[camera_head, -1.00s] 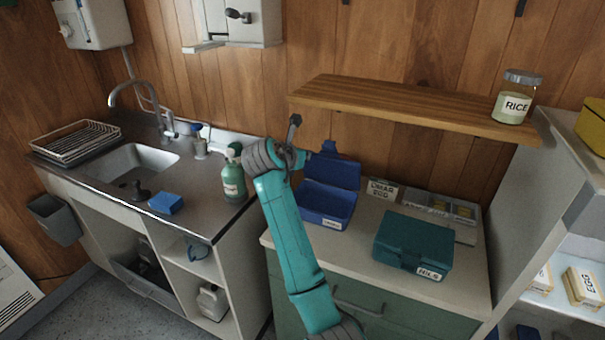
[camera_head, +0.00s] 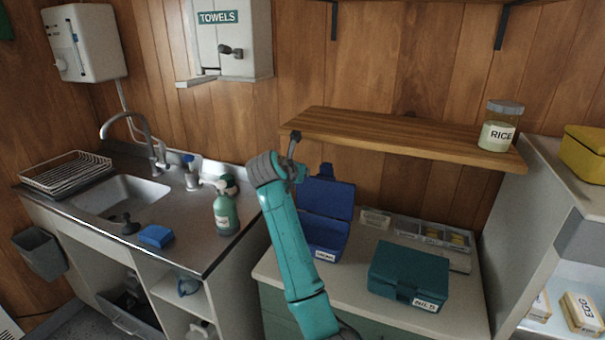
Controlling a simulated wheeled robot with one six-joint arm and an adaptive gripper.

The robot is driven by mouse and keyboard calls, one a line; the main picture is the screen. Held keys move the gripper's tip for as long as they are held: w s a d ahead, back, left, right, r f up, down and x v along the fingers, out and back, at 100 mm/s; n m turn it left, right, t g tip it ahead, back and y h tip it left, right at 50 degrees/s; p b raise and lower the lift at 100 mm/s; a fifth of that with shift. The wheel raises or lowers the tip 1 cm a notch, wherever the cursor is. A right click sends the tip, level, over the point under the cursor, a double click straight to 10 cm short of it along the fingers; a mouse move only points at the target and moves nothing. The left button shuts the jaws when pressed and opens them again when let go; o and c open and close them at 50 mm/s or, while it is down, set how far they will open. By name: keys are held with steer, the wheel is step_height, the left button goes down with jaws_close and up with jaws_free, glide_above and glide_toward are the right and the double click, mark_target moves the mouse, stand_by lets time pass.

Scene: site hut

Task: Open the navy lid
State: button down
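The navy box (camera_head: 325,236) stands on the counter right of the sink unit, with a white label on its front. Its navy lid (camera_head: 328,198) is raised and stands up at the back of the box, with a small tab on its top edge. My teal arm reaches up in front of the box's left side. My gripper (camera_head: 294,146) is at the arm's end, left of the lid and near its upper left corner. Its fingers are mostly hidden or too small to read. I cannot tell whether it touches the lid.
A closed teal box (camera_head: 408,270) stands to the right on the counter (camera_head: 355,265). Behind it is a divided tray (camera_head: 432,232). A wooden shelf (camera_head: 400,135) with a rice jar (camera_head: 500,127) overhangs the back. A green bottle (camera_head: 227,212) stands left of the arm.

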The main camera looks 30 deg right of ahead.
steer(key=shift+a, duration=0.1)
steer(key=v, duration=1.2)
